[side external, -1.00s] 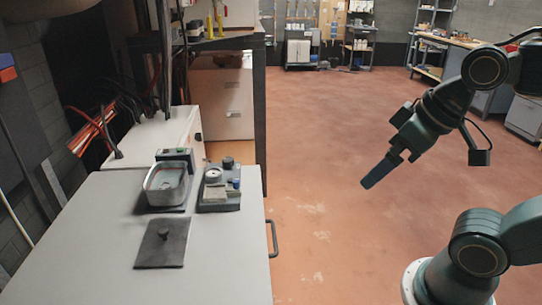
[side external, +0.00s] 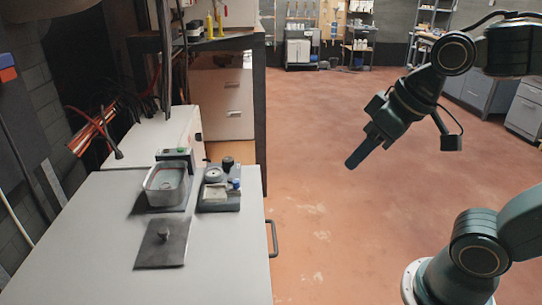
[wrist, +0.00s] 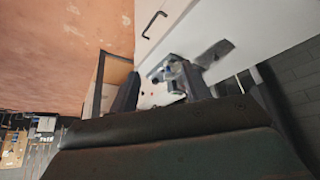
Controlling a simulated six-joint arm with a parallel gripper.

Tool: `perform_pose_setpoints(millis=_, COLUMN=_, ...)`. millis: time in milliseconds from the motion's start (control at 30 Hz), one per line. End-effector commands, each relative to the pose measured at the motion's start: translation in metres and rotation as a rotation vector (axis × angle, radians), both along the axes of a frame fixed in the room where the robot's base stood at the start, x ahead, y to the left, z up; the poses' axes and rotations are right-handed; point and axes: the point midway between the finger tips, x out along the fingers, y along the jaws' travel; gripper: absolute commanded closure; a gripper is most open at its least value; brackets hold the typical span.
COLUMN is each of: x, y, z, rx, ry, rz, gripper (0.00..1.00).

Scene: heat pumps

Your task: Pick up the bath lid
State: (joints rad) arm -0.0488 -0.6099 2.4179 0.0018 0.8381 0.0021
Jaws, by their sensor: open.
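The bath lid (side external: 175,251), a dark flat square plate with a small upright knob, lies on the grey bench in front of the bath. The bath (side external: 165,198) is an open metal tub near the back of the bench. My gripper (side external: 354,163) is open and empty, over the floor to the right of the bench and well apart from the lid. In the wrist view my gripper (wrist: 160,88) shows two dark fingers spread apart. A dark plate, likely the lid (wrist: 216,52), shows there beyond the fingers.
A small device (side external: 220,201) with knobs stands to the right of the bath. The grey bench (side external: 100,235) has a handle (side external: 272,239) on its right side. A white box (side external: 160,140) and cables stand behind. The bench's front left is clear.

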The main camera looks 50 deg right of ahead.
Motion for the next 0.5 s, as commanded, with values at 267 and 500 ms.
perform_pose_setpoints(millis=267, x=0.065, y=0.024, z=0.004, rx=0.000, ry=0.001, rz=0.068, gripper=0.52)
perform_pose_setpoints(millis=500, x=0.120, y=0.052, z=-0.003, rx=0.001, ry=-0.004, rz=0.127, gripper=0.52)
